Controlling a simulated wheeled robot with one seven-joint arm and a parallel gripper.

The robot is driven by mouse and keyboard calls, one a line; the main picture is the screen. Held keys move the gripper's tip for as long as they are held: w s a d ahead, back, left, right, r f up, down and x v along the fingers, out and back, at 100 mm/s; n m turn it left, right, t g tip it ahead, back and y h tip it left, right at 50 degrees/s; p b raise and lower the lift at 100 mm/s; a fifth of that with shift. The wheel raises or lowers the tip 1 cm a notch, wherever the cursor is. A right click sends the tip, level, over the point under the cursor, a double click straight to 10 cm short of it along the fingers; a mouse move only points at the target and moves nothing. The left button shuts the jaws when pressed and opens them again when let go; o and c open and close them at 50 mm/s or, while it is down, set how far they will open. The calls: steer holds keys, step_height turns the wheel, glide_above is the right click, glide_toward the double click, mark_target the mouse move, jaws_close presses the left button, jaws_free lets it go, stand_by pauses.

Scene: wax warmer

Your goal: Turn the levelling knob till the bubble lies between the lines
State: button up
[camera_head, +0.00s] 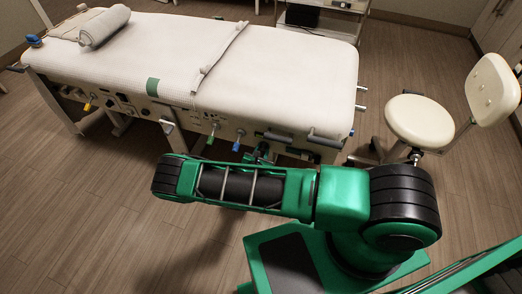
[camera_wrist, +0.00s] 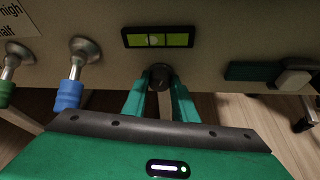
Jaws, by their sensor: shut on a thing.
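In the wrist view the dark round levelling knob (camera_wrist: 160,76) sticks out of the side panel of the treatment bed. My gripper (camera_wrist: 159,84) has its two green fingers on either side of the knob, shut on it. Above the knob is a black-framed level with a yellow-green vial (camera_wrist: 178,40). A pale bubble (camera_wrist: 153,40) lies a little left of the vial's middle. Thin dark marks show near it, but they are too small to tell surely how the bubble sits against them. In the head view my arm hides most of the gripper and the knob.
Left of the knob are a blue-handled lever (camera_wrist: 69,94) and a green-handled one (camera_wrist: 6,92). A dark green block with a grey end (camera_wrist: 292,80) is to the right. The white-topped bed (camera_head: 270,75) fills the back; a cream stool (camera_head: 420,120) stands right.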

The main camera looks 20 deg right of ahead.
steer(key=m, duration=0.1)
steer(key=m+t+y, duration=0.1)
steer(key=m, duration=0.1)
steer(key=shift+a+f+t+y, duration=0.1)
steer(key=shift+f+t+y, duration=0.05)
steer(key=shift+t+y, duration=0.15)
steer(key=shift+s+f+m+t+y, duration=0.1)
steer(key=shift+m+t+y, duration=0.2)
steer(key=shift+m+t, duration=0.65)
steer(key=shift+m, duration=0.45)
steer(key=o, duration=1)
steer(key=shift+o, duration=0.2)
steer(key=shift+d, duration=0.2)
